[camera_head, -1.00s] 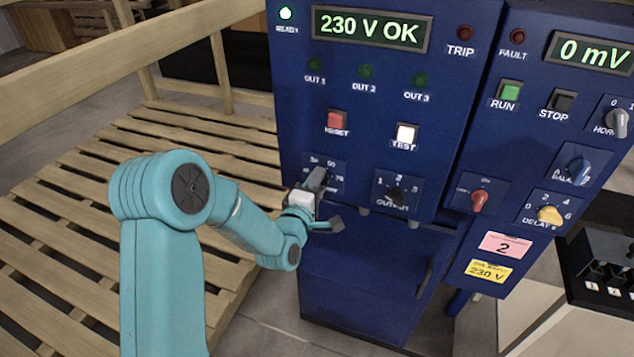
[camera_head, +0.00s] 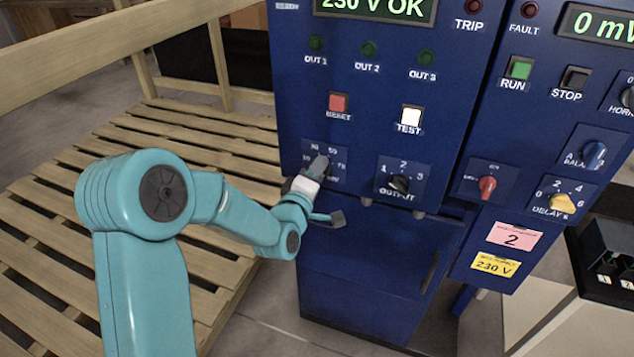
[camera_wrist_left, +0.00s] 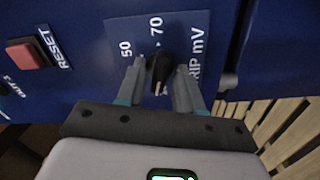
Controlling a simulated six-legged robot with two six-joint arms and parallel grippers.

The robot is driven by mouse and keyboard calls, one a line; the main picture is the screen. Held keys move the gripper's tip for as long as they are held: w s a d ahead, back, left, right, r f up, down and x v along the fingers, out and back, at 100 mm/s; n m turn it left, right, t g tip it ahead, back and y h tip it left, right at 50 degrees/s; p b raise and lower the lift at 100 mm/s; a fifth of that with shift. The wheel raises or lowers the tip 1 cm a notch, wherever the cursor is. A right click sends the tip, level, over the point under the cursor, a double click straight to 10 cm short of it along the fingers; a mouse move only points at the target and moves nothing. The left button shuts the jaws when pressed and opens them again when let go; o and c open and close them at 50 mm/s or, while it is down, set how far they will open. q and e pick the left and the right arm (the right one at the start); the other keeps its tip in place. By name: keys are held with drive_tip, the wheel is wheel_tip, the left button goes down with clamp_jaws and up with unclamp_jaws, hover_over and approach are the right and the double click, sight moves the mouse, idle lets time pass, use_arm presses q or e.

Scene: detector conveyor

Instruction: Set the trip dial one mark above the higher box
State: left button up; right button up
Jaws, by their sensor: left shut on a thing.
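The trip dial is a small black knob on a dark blue plate lettered TRIP mV; the knob shows in the left wrist view (camera_wrist_left: 161,68). The numbers 50 and 70 are readable beside it; its exact pointing is unclear. My left gripper (camera_head: 318,170) is at this dial on the blue cabinet (camera_head: 375,270). In the left wrist view my left gripper (camera_wrist_left: 161,80) has a finger on each side of the knob, shut on it. In the head view the gripper hides most of the dial. My right gripper is out of view. No boxes being measured are identifiable.
The OUTPUT dial (camera_head: 399,184) sits close right of my left gripper. The RESET button (camera_head: 338,103) and TEST button (camera_head: 410,117) are above. A second panel at right carries the red knob (camera_head: 487,187) and yellow DELAY knob (camera_head: 562,204). Wooden slats (camera_head: 190,160) lie at left.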

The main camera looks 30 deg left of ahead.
use_arm(q)
drive_tip(key=shift+m+b, duration=5.4)
drive_tip(key=shift+m, duration=11)
drive_tip(key=o, duration=0.7)
drive_tip(key=shift+c, duration=0.2)
